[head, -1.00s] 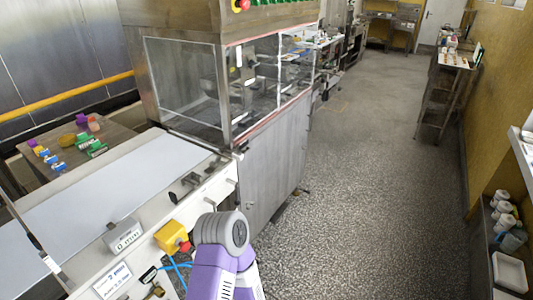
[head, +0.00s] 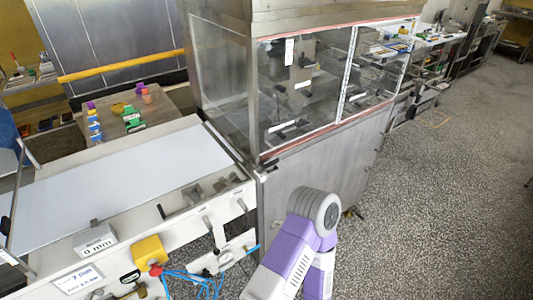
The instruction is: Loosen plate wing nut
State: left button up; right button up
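The wing nut cannot be told apart with certainty. Metal bracket parts (head: 194,196) sit on the right end of the white conveyor (head: 110,185), beside small levers (head: 243,206) on its front side. A grey block (head: 95,240) reading "0 mm" stands on the conveyor's front edge. A card (head: 78,279) beside it reads "2 mm" and what looks like "2.5 bar". Neither gripper shows; only a purple and grey link of my own arm rises at the bottom centre, in front of the machine.
A steel machine with clear panels (head: 222,70) stands beyond the conveyor's right end. A yellow box with a red button (head: 149,251) and blue hoses (head: 200,277) are at the front. A wooden table (head: 175,100) holds coloured items. Speckled floor (head: 445,180) at right is open.

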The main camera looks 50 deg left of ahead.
aim_at(228, 181)
jog(key=i, duration=1.75)
jog(key=u, duration=3.65)
